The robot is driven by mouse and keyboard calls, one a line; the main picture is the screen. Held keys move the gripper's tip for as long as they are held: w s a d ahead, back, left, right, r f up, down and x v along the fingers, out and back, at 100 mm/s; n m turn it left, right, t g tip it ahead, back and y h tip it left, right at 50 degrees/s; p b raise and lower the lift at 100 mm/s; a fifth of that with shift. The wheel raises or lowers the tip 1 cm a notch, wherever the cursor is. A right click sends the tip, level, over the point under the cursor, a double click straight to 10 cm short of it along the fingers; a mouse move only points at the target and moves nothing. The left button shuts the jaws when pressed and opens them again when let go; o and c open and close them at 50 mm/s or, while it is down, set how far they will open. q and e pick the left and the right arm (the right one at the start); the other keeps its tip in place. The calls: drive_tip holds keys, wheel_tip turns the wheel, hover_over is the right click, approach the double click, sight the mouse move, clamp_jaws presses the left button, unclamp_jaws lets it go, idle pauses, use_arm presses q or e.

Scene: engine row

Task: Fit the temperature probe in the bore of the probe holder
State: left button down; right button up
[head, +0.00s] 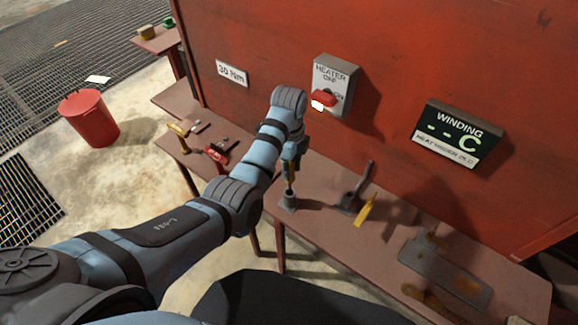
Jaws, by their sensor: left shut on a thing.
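My left gripper (290,160) points down over the bench and is shut on the temperature probe (291,183), a thin brownish stem that shows below the fingers. The probe holder (287,202), a small grey cylinder on a flat base, stands on the bench directly under it. The probe's lower end meets the holder's top in this view; I cannot tell whether it is inside the bore or just above it. The bore is hidden. The probe's upper part is hidden by the gripper. My right gripper is not in view.
A dark stand with a slanted rod (358,190) and a yellow tag (366,210) are right of the holder. A grey tray (420,262) lies farther right. Red tools (216,153) lie left. The red wall carries a heater switch box (333,80) and a winding display (458,133).

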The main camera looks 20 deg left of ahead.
sight(289, 190)
use_arm(q)
drive_tip(key=shift+f+b, duration=1.85)
drive_tip(key=shift+f, duration=1.7)
drive_tip(key=c, duration=1.2)
unclamp_jaws()
drive_tip(key=shift+c, duration=0.2)
drive_tip(key=shift+r, duration=0.15)
wheel_tip(289, 190, up, 7)
drive_tip(key=shift+r, duration=0.15)
